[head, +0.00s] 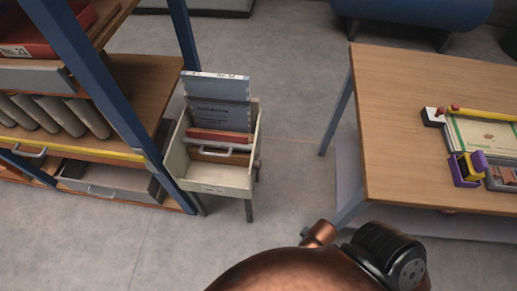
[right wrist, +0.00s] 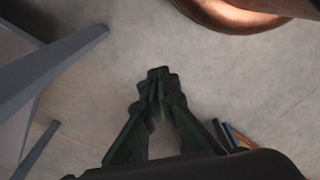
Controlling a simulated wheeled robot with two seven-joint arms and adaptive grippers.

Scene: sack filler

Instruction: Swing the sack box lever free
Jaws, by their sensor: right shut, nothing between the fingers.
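A cream open-topped box (head: 210,180) on legs stands on the floor left of centre in the head view. It holds upright grey boards, a red item and a brown item with a pale handle. A small dark knob (head: 257,165) sticks out at its right side; I cannot tell whether this is the lever. No sack is clearly visible. My right gripper (right wrist: 157,75) is shut and empty in the right wrist view, over bare floor and touching nothing visible. My left gripper is in neither view.
A wooden table (head: 420,110) at the right carries a yellow bar (head: 482,115) and a purple-and-yellow piece (head: 465,168). A blue-framed shelf (head: 100,80) with drawers stands at the left. A blue tank (head: 420,10) is at the back. Floor between box and table is clear.

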